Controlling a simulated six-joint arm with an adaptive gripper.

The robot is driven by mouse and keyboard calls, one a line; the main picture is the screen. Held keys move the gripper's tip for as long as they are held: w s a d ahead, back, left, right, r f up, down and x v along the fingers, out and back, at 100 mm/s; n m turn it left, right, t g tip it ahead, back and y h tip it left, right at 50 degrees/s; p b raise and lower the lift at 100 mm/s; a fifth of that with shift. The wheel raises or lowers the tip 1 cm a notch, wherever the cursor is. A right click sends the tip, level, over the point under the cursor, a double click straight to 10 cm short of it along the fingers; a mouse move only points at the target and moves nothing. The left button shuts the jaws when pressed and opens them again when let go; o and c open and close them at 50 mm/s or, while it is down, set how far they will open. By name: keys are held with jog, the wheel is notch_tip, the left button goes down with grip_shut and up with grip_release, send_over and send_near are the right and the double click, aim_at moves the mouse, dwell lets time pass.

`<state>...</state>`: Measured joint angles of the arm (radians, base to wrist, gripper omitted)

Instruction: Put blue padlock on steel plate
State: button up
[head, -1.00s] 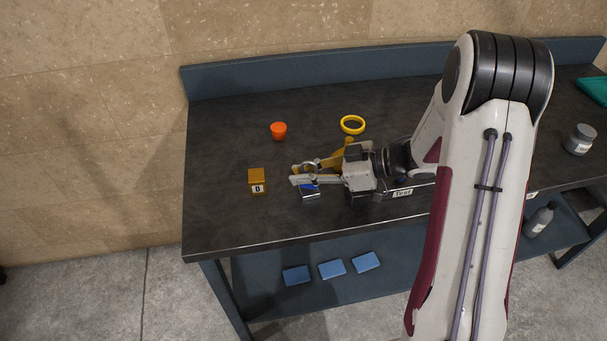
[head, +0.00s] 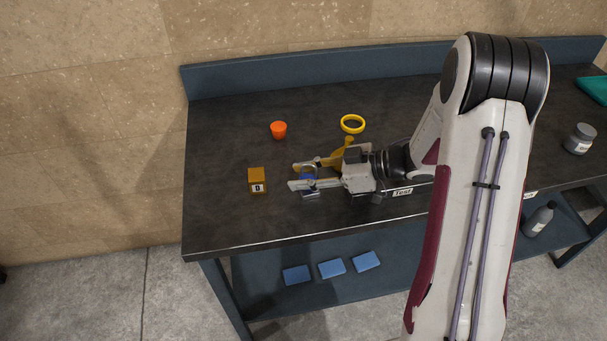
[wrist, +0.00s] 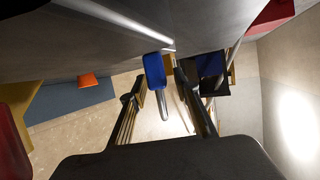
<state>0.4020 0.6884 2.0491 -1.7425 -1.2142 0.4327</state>
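The blue padlock (head: 308,178) with a silver shackle is between the fingers of my gripper (head: 303,175) in the head view. The near finger partly covers it. In the wrist view, its blue body (wrist: 155,72) and shackle lie between the two spread fingers (wrist: 163,98), with a gap on the right. My gripper looks open around the padlock. A small grey edge (head: 311,196) below the near finger may be the steel plate, mostly hidden. I cannot tell whether the padlock touches it.
An orange block marked with a letter (head: 257,179) stands left of my gripper. A grey jar (head: 579,139) is far right. The dark bench (head: 225,215) is clear at front left.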

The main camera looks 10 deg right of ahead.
jog(key=shift+r, duration=0.2)
jog(key=shift+v, duration=6)
jog(key=shift+f, duration=0.1)
